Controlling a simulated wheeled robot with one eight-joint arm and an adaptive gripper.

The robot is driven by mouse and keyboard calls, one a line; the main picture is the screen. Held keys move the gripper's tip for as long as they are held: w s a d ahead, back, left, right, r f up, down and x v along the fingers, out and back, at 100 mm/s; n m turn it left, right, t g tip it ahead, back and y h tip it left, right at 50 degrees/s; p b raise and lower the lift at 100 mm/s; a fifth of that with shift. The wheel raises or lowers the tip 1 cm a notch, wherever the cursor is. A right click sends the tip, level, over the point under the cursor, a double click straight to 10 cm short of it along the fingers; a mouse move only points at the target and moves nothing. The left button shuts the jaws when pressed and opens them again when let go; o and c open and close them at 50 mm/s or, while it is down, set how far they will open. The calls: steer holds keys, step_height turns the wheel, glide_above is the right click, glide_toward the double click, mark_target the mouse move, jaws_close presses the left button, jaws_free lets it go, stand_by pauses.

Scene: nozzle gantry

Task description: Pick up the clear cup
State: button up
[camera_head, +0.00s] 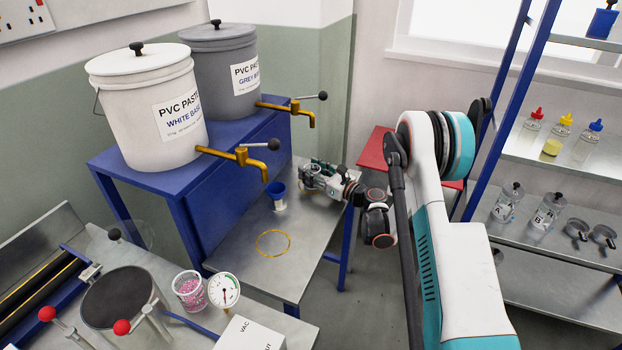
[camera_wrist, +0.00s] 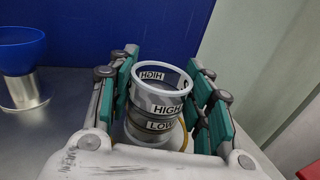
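The clear cup (camera_wrist: 160,100) stands upright between my gripper's fingers in the wrist view. It has a pale rim and dark bands marked HIGH and LOW. My gripper (camera_wrist: 163,90) is open around it, with teal pads on the left and right close to the wall; a narrow gap shows at the right. Contact at the left pad is hard to tell. In the head view my gripper (camera_head: 318,178) is low over the steel table, and the cup cannot be made out there. A yellow arc (camera_wrist: 185,135) shows by the cup's base.
A blue funnel-like cup on a metal base (camera_head: 278,194) stands just left of my gripper. A yellow ring (camera_head: 273,243) lies on the steel table (camera_head: 255,272). A blue stand (camera_head: 232,158) with paste buckets and brass taps rises behind. The table's front is mostly clear.

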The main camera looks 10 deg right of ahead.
steer(key=c, duration=0.4)
steer(key=shift+o, duration=0.2)
